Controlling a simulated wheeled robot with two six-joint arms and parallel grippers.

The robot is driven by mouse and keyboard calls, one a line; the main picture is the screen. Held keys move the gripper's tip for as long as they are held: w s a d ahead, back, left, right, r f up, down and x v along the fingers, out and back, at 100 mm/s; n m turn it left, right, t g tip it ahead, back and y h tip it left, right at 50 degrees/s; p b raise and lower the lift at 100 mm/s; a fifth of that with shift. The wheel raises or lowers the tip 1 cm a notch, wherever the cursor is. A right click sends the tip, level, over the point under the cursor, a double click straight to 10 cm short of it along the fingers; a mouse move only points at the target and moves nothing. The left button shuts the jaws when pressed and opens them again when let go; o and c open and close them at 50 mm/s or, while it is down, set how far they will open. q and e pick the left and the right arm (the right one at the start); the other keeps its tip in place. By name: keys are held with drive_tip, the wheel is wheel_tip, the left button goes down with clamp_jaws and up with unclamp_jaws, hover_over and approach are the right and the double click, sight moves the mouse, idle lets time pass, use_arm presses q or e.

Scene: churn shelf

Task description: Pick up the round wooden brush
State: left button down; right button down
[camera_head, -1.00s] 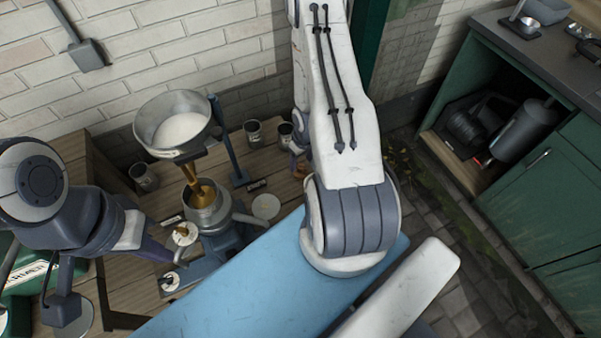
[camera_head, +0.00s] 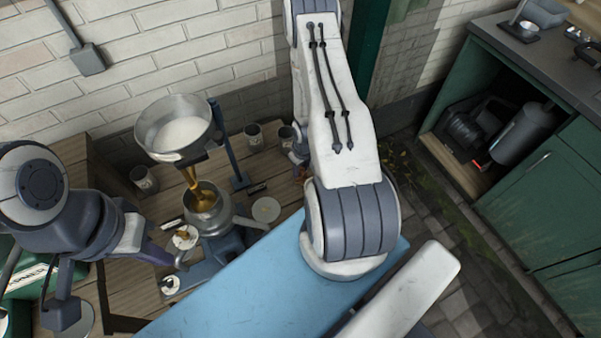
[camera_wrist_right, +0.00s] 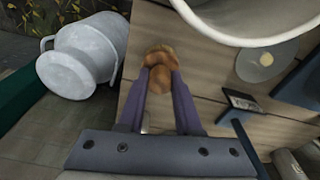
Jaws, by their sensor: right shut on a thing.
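The round wooden brush (camera_wrist_right: 158,68) is brown, with a rounded top and a wider lower part. In the right wrist view it sits between the two purple fingers of my right gripper (camera_wrist_right: 160,75), which is shut on it. Wooden boards lie behind it. In the head view only a small brown part of the brush (camera_head: 300,173) shows beside my right arm, which hides most of the right gripper. My left gripper (camera_head: 157,252) is low at the left, by the separator; its fingertips are not clear enough to judge.
A separator (camera_head: 208,218) with a milk bowl (camera_head: 178,128) above stands on the wooden bench, left of the brush. Several tin cups (camera_head: 254,138) stand around it. In the wrist view a grey milk can (camera_wrist_right: 85,55) is at the left, and a pale bowl rim (camera_wrist_right: 235,38) hangs close above.

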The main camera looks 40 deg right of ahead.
sight(301, 169)
drive_tip(key=shift+r, duration=0.15)
wheel_tip(301, 169, up, 9)
drive_tip(key=shift+f+p, duration=0.15)
drive_tip(key=shift+p, duration=0.55)
wheel_tip(301, 169, up, 9)
drive_tip(key=p, duration=0.6)
drive_tip(key=shift+p, duration=0.35)
drive_tip(key=shift+a, duration=0.1)
